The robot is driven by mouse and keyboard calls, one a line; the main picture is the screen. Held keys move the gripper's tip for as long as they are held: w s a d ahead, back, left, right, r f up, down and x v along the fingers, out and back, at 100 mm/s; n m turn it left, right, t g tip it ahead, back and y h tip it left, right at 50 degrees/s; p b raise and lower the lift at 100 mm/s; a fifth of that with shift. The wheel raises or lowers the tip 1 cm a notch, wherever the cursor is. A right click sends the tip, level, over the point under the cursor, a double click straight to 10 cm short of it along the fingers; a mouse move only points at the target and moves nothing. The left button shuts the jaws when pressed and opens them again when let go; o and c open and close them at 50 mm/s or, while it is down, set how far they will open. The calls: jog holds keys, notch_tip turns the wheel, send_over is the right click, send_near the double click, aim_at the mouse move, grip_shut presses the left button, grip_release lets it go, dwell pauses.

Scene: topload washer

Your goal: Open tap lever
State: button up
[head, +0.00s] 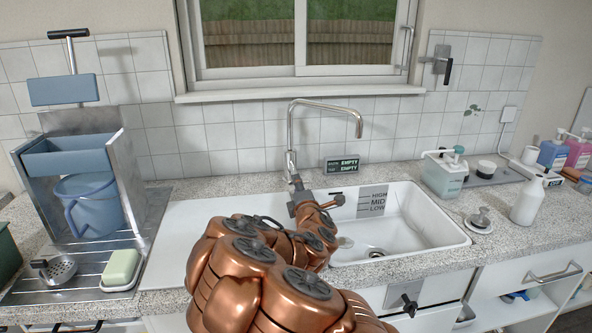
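A chrome tap (291,140) with a tall bent spout stands behind the white sink (440,232). Its spout reaches right, over the sink. A small grey lever-like part (297,183) shows at the tap's base, just beyond my gripper. My gripper (316,204) is at the sink's back left edge, close in front of the tap base. My copper arm hides much of it, so I cannot tell whether its fingers are open or touch the lever. No water shows at the spout.
A small display (342,165) reading EMPTY stands behind the sink. A blue jug (88,205) in a grey stand is at left, with a green-white sponge (121,268) nearby. Bottles, including a white one (527,201), stand at right. A black-handled wall lever (446,70) is beside the window.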

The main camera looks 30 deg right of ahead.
aim_at(294, 172)
jog(key=shift+w+d+r+p, duration=0.15)
jog(key=shift+w+d+p, duration=0.25)
jog(key=shift+p, duration=1.65)
jog(key=shift+p+x, duration=0.55)
jog(key=shift+x, duration=2.05)
grip_shut()
